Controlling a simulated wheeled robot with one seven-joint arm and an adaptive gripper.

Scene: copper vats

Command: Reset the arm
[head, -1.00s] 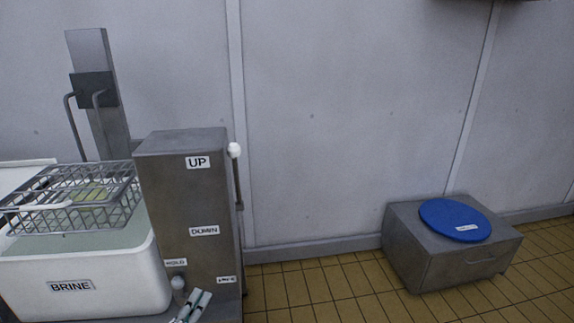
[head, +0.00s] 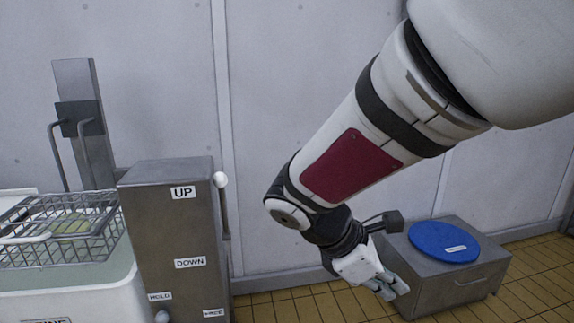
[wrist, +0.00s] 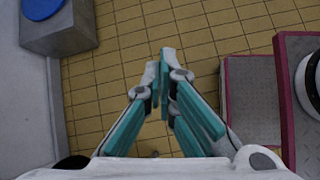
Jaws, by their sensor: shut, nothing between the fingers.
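My gripper (head: 392,287) is shut and empty. In the head view my arm reaches down from the upper right, and the gripper hangs in front of the grey metal box at the right. In the wrist view the teal-padded fingers (wrist: 162,85) are together at the middle, over the tiled floor, with nothing between them.
A grey box (head: 462,284) with a blue round lid (head: 443,242) stands by the wall; its corner shows in the wrist view (wrist: 60,32). At left are a metal lever box (head: 175,240), a wire basket (head: 40,245) and a white brine tub (head: 70,300). Yellow tiled floor (head: 290,305) lies between.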

